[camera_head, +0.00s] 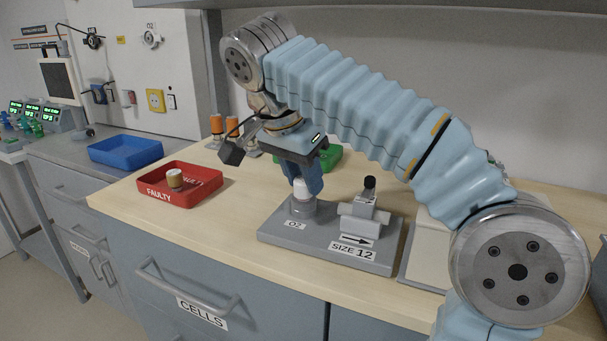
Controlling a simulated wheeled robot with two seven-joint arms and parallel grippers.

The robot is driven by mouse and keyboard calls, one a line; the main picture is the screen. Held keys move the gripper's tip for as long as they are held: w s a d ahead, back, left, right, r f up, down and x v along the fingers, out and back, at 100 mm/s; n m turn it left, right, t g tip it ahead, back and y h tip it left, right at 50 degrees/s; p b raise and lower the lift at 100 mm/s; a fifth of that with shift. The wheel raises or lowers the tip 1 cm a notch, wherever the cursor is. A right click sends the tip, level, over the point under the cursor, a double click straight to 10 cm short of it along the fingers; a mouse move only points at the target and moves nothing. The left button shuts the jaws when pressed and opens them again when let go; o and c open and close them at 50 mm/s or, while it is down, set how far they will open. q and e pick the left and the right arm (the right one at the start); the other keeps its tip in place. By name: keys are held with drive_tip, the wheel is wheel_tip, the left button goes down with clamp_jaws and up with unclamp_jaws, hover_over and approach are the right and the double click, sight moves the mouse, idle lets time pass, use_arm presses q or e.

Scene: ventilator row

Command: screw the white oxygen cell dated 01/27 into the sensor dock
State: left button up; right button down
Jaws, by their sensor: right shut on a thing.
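My right gripper (306,184) points down over the sensor dock (280,230), a grey block on the counter with an "O2" label and a "SIZE 12" label. It is shut on a white oxygen cell (301,187), whose lower end is at the top of the round grey O2 socket (303,207). I cannot tell how deep the cell sits in the socket. The cell's date is not readable here. My left gripper is not in view.
A red FAULTY tray (206,196) holds a tan cell (175,179). A blue tray (126,151) stands at the left. Orange-topped cells (216,123) and a partly hidden green tray (333,154) stand behind my arm. The wooden counter (245,192) between red tray and dock is clear.

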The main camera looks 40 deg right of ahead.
drive_tip(key=c, duration=0.9)
unclamp_jaws()
drive_tip(key=shift+r, duration=0.15)
drive_tip(key=n+t, duration=0.1)
drive_tip(key=n, duration=0.3)
drive_tip(key=shift+s+y+b, duration=0.1)
drive_tip(key=shift+y+b, duration=0.2)
drive_tip(key=shift+b, duration=0.05)
drive_tip(key=n+t, duration=0.1)
drive_tip(key=n, duration=0.1)
drive_tip(key=n+y, duration=0.1)
drive_tip(key=n, duration=0.2)
drive_tip(key=shift+t, duration=0.4)
drive_tip(key=n+y, duration=0.1)
drive_tip(key=n, duration=0.2)
drive_tip(key=n+y, duration=0.1)
drive_tip(key=n, duration=0.1)
drive_tip(key=shift+r+n+t, duration=0.15)
drive_tip(key=shift+n+t, duration=0.15)
drive_tip(key=shift+n, duration=0.1)
drive_tip(key=n+y, duration=0.1)
drive_tip(key=n, duration=0.2)
drive_tip(key=shift+y+p, duration=0.3)
drive_tip(key=shift+p, duration=0.05)
